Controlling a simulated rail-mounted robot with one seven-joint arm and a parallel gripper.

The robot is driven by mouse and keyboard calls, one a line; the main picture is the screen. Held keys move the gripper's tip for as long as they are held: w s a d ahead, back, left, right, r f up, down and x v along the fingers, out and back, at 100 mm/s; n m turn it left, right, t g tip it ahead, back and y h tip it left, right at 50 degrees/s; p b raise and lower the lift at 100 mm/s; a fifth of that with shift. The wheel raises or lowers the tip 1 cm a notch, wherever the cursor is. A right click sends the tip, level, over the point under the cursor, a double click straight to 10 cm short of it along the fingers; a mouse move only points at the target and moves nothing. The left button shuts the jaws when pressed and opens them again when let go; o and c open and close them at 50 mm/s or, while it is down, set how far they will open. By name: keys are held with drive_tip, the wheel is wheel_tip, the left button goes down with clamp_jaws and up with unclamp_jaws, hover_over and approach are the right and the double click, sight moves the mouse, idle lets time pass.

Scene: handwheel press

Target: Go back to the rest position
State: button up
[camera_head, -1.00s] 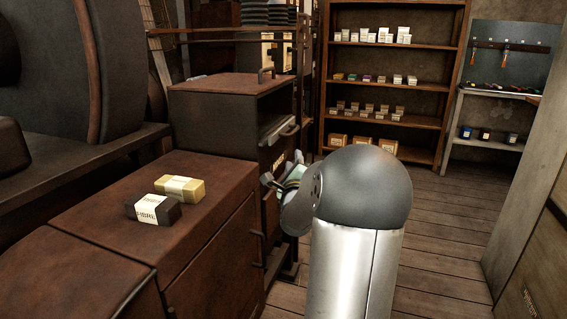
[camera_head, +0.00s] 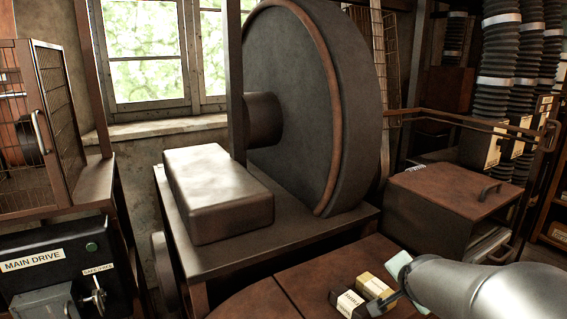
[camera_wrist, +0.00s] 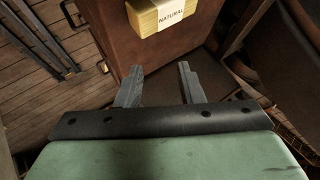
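My arm enters from the lower right of the head view, with its pale green wrist part (camera_head: 398,268) beside two small boxes. One is a yellow box (camera_head: 376,284), the other a dark box (camera_head: 347,303) with a white label. In the wrist view my gripper (camera_wrist: 160,66) has its two grey fingers spread apart with nothing between them. The yellow box, labelled NATURAL, shows beyond the fingertips at the top of the wrist view (camera_wrist: 160,14). The fingers appear apart from it. The dark box is not seen in the wrist view.
A large dark wheel (camera_head: 315,110) stands behind a grey block (camera_head: 217,193). A brown cabinet (camera_head: 455,205) with a handle is at the right. A MAIN DRIVE panel (camera_head: 60,265) and mesh cage (camera_head: 60,130) are at the left. The brown top (camera_head: 300,280) around the boxes is mostly clear.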

drive_tip(key=s+a+r+n+g+y+p, duration=0.1)
drive_tip(key=s+a+r+n+g+p, duration=0.2)
drive_tip(key=s+a+r+n+p, duration=0.3)
drive_tip(key=s+a+r+n+g+y+p, duration=0.1)
drive_tip(key=s+a+r+n+g+p, duration=0.3)
drive_tip(key=s, duration=1)
drive_tip(key=a+r+n+p, duration=0.1)
drive_tip(key=a+n+p, duration=0.1)
drive_tip(key=shift+s+r+n+g+y+p, duration=0.3)
drive_tip(key=shift+s+r+y+p, duration=0.05)
drive_tip(key=shift+s+y+p, duration=0.05)
wheel_tip(320, 180, down, 4)
drive_tip(key=b, duration=0.3)
drive_tip(key=shift+f+b, duration=0.25)
drive_tip(key=shift+b, duration=0.1)
